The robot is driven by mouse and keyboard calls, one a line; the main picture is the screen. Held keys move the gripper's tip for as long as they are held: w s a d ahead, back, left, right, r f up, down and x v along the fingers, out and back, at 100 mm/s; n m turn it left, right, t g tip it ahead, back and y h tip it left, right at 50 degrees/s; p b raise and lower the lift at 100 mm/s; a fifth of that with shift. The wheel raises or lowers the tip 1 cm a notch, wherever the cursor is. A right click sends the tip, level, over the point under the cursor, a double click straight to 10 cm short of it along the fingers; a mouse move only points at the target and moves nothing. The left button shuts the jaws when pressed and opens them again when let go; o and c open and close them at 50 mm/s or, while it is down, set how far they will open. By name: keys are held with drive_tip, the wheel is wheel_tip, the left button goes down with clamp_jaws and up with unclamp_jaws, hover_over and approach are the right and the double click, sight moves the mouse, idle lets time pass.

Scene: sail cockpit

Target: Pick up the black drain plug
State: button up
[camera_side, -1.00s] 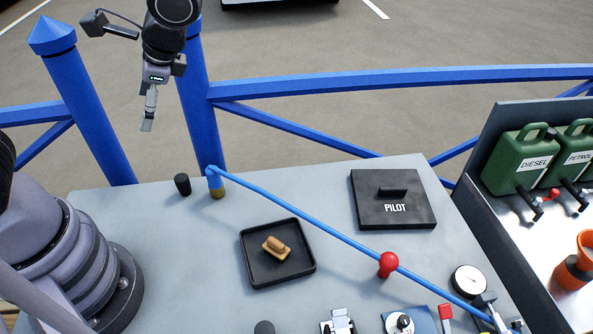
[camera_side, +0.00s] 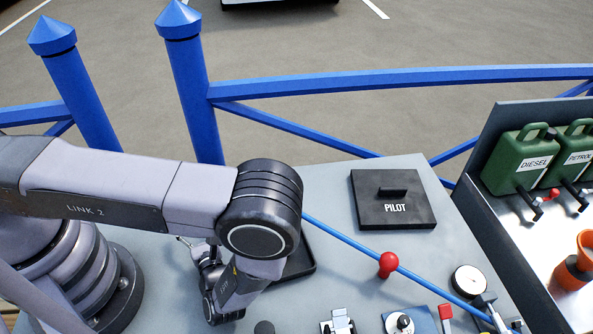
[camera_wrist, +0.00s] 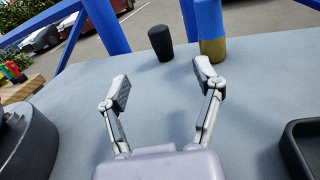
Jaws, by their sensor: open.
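The black drain plug (camera_wrist: 160,42) stands upright on the grey table in the wrist view, a tapered black piece close to the left of a blue and brass post (camera_wrist: 211,38). My gripper (camera_wrist: 162,82) is open and empty, its two fingers spread wide and pointing toward the plug. The plug is beyond the fingertips, roughly between them in the picture, and nothing touches it. In the side view my arm hides the plug, the post and most of my gripper.
A black tray (camera_wrist: 291,148) lies at the right in the wrist view; its edge also shows in the side view (camera_side: 306,262). A black PILOT hatch (camera_side: 375,212) lies farther right. Blue railings bound the back.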

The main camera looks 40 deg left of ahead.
drive_tip(key=x, duration=1.3)
drive_tip(key=shift+a+r, duration=0.1)
drive_tip(key=shift+a, duration=0.1)
drive_tip(key=shift+c, duration=0.3)
